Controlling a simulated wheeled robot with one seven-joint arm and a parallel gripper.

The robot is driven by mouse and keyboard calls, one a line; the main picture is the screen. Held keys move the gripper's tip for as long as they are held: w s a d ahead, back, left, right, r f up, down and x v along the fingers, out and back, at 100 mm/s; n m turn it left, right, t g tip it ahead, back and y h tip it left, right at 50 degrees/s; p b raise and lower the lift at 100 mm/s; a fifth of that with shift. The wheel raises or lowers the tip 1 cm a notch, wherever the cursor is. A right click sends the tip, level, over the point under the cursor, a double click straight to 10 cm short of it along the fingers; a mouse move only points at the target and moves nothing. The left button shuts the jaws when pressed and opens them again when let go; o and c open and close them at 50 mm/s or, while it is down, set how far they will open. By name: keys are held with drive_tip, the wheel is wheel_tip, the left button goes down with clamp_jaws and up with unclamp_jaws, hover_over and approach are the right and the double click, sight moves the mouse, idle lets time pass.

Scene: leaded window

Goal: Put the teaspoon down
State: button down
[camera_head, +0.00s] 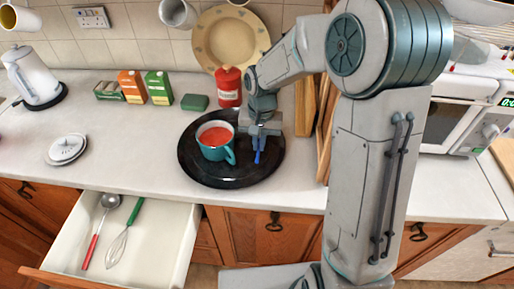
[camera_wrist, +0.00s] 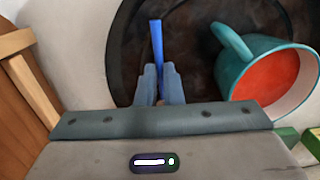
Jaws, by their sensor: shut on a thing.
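My gripper (camera_head: 259,143) is shut on the teaspoon, whose blue handle (camera_head: 257,157) shows below the fingers in the head view. In the wrist view, my gripper (camera_wrist: 160,88) holds the spoon with its blue handle (camera_wrist: 157,45) pointing away from the fingers; the spoon's other end is hidden. The spoon is over the right part of a round black tray (camera_head: 215,180); I cannot tell if it touches the tray. A teal mug (camera_head: 218,150) with red liquid stands on the tray, left of my gripper. In the wrist view the mug (camera_wrist: 235,75) is on the right.
A red canister (camera_head: 229,88) and a green box (camera_head: 195,102) stand behind the tray. Wooden boards (camera_head: 306,105) lean to the right of it. An open drawer (camera_head: 160,228) with a ladle and whisk is at front left. The counter left of the tray is mostly clear.

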drive_tip(key=shift+w+a+f, duration=0.2)
drive_tip(key=shift+w+f, duration=0.1)
drive_tip(key=shift+w, duration=0.2)
drive_tip(key=shift+f+p, duration=0.5)
drive_tip(key=shift+f, duration=1.5)
drive_tip(key=shift+f, duration=0.1)
drive_tip(key=shift+f, duration=0.15)
drive_tip(key=c, duration=1.6)
unclamp_jaws()
drive_tip(key=shift+o, duration=0.2)
drive_tip(key=shift+r, duration=0.2)
